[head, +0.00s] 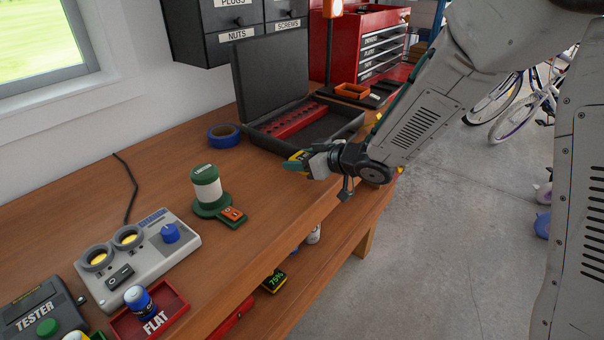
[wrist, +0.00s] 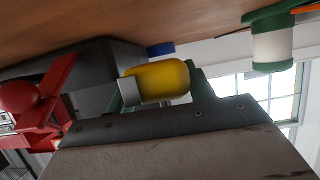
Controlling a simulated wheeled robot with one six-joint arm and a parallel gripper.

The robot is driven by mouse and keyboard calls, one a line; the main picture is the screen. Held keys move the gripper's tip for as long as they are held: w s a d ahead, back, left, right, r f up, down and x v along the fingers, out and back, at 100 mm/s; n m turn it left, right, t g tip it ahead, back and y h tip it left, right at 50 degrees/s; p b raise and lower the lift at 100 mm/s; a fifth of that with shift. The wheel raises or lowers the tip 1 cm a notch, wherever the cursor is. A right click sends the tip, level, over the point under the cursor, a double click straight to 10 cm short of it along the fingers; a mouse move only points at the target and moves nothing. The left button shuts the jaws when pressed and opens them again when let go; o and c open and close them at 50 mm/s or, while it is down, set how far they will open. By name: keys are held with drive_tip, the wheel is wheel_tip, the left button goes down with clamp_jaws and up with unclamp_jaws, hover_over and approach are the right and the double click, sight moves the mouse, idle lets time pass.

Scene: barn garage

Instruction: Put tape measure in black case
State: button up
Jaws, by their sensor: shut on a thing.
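The black case (head: 268,78) stands open on the workbench near the wall, its lid upright and a red tray (head: 295,120) with round holes inside. My gripper (head: 300,160) is just in front of the case, above the bench's front edge. It is shut on a yellow thing, likely the tape measure (wrist: 165,80), which shows between the green fingers in the wrist view. In the head view the fingers mostly hide it. The dark case wall (wrist: 95,65) shows behind it in the wrist view.
Blue tape (head: 223,133) lies left of the case. A green-and-white lantern (head: 207,185), a grey control box (head: 140,265), a red FLAT tray (head: 165,318) and a tester (head: 38,310) are nearer. Black drawers (head: 235,30) hang above, and a red tool chest (head: 375,45) stands beyond.

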sight(302, 181)
drive_tip(key=shift+f, duration=2)
drive_tip(key=shift+f, duration=0.1)
drive_tip(key=shift+f, duration=0.15)
drive_tip(key=o, duration=1)
drive_tip(key=shift+o, duration=0.2)
drive_tip(key=shift+v, duration=4)
